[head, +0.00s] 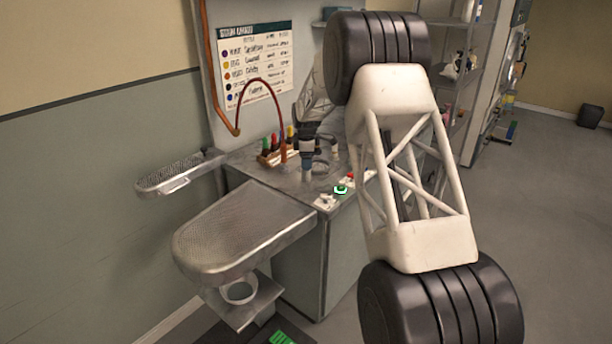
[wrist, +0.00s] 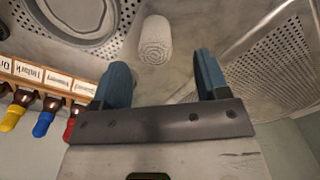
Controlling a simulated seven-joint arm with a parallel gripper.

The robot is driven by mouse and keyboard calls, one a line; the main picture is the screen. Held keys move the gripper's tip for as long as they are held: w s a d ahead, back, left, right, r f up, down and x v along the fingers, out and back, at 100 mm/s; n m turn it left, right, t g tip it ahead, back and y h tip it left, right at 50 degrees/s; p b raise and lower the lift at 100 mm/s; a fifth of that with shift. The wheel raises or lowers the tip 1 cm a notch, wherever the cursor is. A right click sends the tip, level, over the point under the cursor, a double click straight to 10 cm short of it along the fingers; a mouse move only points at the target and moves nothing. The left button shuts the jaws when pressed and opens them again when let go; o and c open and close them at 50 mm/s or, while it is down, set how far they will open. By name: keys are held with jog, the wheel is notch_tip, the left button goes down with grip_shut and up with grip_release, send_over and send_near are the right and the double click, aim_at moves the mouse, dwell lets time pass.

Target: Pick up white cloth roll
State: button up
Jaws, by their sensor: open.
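The white cloth roll (wrist: 155,40) lies on the grey metal worktop in the wrist view, its spiral end facing the camera. My gripper (wrist: 160,62) is open, with two blue fingers set wide apart. The roll shows beyond the fingertips, in the gap between them and nearer the left finger. Nothing is between the fingers. In the head view my gripper (head: 307,172) is over the worktop, just right of the bottle rack. I cannot surely make out the roll in the head view.
A wooden rack (wrist: 50,75) of colour-capped bottles stands close left of my gripper in the wrist view. A round fixture (wrist: 82,14) is at its upper left. A perforated metal board (head: 245,228) extends from the worktop (head: 265,168) in the head view.

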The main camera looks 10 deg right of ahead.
jog(key=shift+f, duration=0.2)
jog(key=shift+w+f, duration=0.15)
jog(key=shift+f, duration=1.15)
jog(key=shift+w+f, duration=0.15)
jog(key=shift+f, duration=1.1)
jog(key=c, duration=1)
jog(key=shift+r, duration=0.1)
jog(key=shift+r, duration=4.95)
jog(key=w+d+f, duration=0.2)
jog(key=w+d, duration=0.4)
jog(key=w, duration=0.3)
jog(key=shift+w+d+f, duration=0.15)
jog(key=shift+w+d, duration=0.25)
